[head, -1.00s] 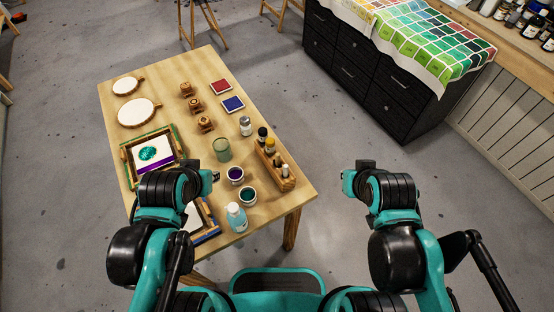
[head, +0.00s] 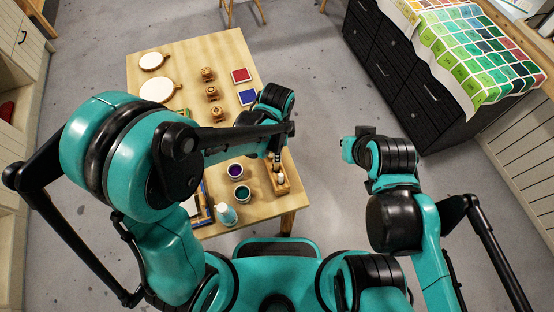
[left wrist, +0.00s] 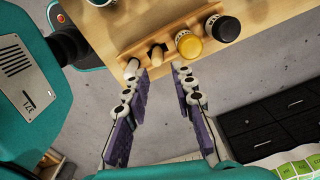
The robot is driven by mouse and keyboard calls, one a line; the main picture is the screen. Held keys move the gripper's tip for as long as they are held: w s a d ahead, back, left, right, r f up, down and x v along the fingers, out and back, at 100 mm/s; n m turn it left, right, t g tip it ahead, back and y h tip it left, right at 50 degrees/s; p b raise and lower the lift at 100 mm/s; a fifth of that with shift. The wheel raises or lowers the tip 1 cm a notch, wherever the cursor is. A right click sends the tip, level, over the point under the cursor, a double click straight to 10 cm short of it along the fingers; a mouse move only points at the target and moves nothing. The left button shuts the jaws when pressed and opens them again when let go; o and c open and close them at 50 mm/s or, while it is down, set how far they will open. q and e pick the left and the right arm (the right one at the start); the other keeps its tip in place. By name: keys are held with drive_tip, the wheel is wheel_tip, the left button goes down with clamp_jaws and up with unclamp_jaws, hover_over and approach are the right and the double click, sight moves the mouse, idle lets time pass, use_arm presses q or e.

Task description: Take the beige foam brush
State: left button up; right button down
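The wooden rack (head: 284,187) stands near the table's right edge. In the left wrist view the rack (left wrist: 185,21) holds a pale-tipped piece (left wrist: 132,70) and a beige-and-dark piece (left wrist: 157,54). I cannot tell for sure which is the beige foam brush. My left gripper (left wrist: 160,72) is open and empty, its fingertips close to these two pieces, with the beige-and-dark one in line with the gap. In the head view my left arm hides part of the rack. My right gripper (head: 350,148) is off the table to the right; its fingers are too small to read.
A yellow-capped jar (left wrist: 189,44) and a black-capped jar (left wrist: 224,28) stand beside the rack pieces. Purple (head: 235,171) and teal (head: 242,192) cups and a pale blue bottle (head: 226,215) are left of the rack. The floor right of the table is free.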

sight(276, 167)
use_arm(q)
drive_tip(key=f+b, duration=0.1)
drive_tip(key=f, duration=0.2)
drive_tip(key=f+b, duration=0.1)
drive_tip(key=f, duration=0.3)
drive_tip(key=shift+s+a+f, duration=0.15)
drive_tip(key=shift+s+f, duration=0.05)
drive_tip(key=shift+f, duration=0.05)
drive_tip(key=shift+c, duration=0.2)
clamp_jaws()
